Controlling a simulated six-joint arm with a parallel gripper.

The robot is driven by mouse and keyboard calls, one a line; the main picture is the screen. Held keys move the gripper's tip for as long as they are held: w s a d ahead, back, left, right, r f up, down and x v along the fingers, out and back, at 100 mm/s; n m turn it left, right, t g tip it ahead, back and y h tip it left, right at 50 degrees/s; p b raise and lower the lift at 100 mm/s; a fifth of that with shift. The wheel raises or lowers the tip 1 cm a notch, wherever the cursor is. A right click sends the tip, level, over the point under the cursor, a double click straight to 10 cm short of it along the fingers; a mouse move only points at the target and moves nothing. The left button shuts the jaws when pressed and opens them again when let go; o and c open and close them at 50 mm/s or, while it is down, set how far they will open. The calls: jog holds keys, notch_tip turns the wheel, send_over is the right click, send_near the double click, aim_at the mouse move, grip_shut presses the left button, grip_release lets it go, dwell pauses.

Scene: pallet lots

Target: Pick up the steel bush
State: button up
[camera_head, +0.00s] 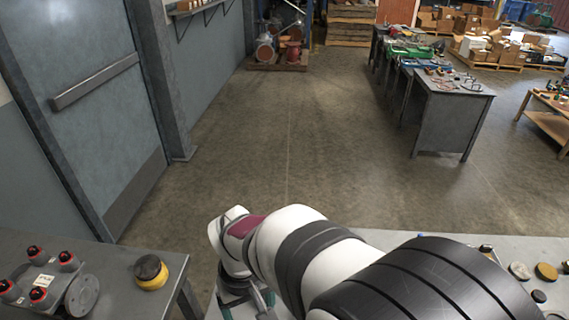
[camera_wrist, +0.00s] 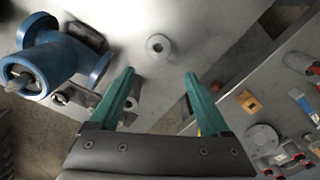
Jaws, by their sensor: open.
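A small round grey ring with a dark centre hole, which looks like the steel bush (camera_wrist: 158,46), lies on the grey table top in the wrist view. My gripper (camera_wrist: 160,75) has its two teal fingers spread wide with nothing between their tips. In the picture, the ring sits just beyond the fingertips, roughly centred between them. I cannot tell the height of the fingers above it. In the head view my arm covers much of the near table, and I cannot make out the bush there.
In the wrist view a blue flanged pipe fitting (camera_wrist: 50,62) lies left of the bush. Small metal pieces lie near the left finger, partly hidden. The table around the bush is clear.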

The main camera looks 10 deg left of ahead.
jog(key=f, duration=1.4)
jog(key=shift+d+f, duration=0.2)
jog(key=shift+w, duration=0.1)
grip_shut()
